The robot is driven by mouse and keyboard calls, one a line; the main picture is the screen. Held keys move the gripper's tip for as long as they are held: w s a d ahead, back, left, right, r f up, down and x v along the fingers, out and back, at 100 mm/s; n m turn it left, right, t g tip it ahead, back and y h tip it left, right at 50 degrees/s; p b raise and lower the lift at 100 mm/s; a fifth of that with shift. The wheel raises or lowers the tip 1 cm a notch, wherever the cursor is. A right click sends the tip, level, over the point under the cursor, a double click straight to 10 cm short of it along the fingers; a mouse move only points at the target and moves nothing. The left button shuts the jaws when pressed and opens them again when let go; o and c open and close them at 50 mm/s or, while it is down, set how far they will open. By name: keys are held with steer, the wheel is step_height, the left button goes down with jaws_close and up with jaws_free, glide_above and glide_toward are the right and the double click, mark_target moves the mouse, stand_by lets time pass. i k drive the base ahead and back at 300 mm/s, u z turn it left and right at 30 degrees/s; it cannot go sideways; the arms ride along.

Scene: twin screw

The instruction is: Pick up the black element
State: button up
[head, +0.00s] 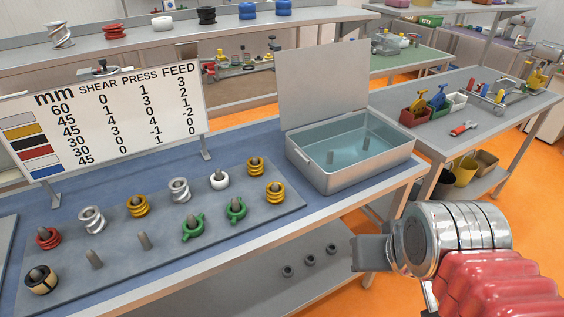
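A black ring-shaped element (207,15) stands on the raised back shelf, between a white and a blue one. On the grey peg board, a dark element with tan patches (41,280) sits around a peg at the front left corner. It is the only dark element that I see on the board. My gripper (365,254) is at the lower right, in front of the bench edge and well apart from both. Its fingers are seen as one grey block, so I cannot tell whether it is open or shut. I see nothing held in it.
The peg board (120,262) holds red, silver, gold, white and green elements and two bare pegs. A sign (105,120) stands behind it. An open-lidded metal tank (350,178) with liquid stands at the bench's right end. A side table (470,110) carries bins and tools.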

mark_target(51, 281)
steer(key=u, duration=2.2)
steer(key=k, duration=0.65)
steer(key=u, duration=0.55)
steer(key=i, duration=0.7)
steer(key=u, duration=0.35)
